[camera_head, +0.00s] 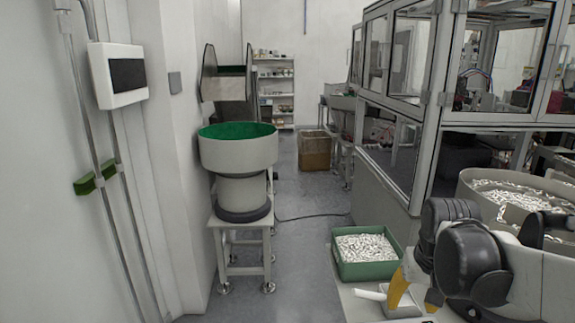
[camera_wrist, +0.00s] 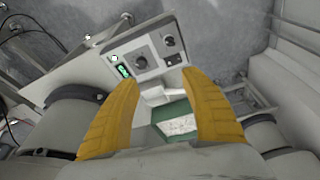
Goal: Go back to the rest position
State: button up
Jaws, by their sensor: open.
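My gripper (camera_head: 413,298) is at the lower right of the head view, above the bench by the green bin. Its two yellow fingers are spread apart. In the wrist view my gripper (camera_wrist: 160,78) shows open, with nothing held between the fingers. The green bin (camera_head: 368,270), full of small white parts, stands just left of and beyond the fingers. The bin (camera_wrist: 172,110) also shows between the fingers in the wrist view. A white scoop-like piece (camera_head: 370,294) lies on the bench beside the fingers, partly hidden by them.
A large round bowl with white parts (camera_head: 468,190) is at the right, close to my arm. A glazed machine enclosure (camera_head: 395,190) stands behind. A control box (camera_wrist: 143,58) sits near the fingertips. A green-lined bowl feeder (camera_head: 238,155) stands left. The aisle floor (camera_head: 300,240) is clear, except for a cable.

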jog(key=s+a+r+n+t, duration=0.1)
jog(key=s+a+t, duration=0.3)
jog(key=s+a, duration=0.4)
jog(key=s+n, duration=0.1)
jog(key=s, duration=0.2)
jog(key=shift+s+r, duration=0.15)
jog(key=shift+s, duration=0.25)
dwell(3.9)
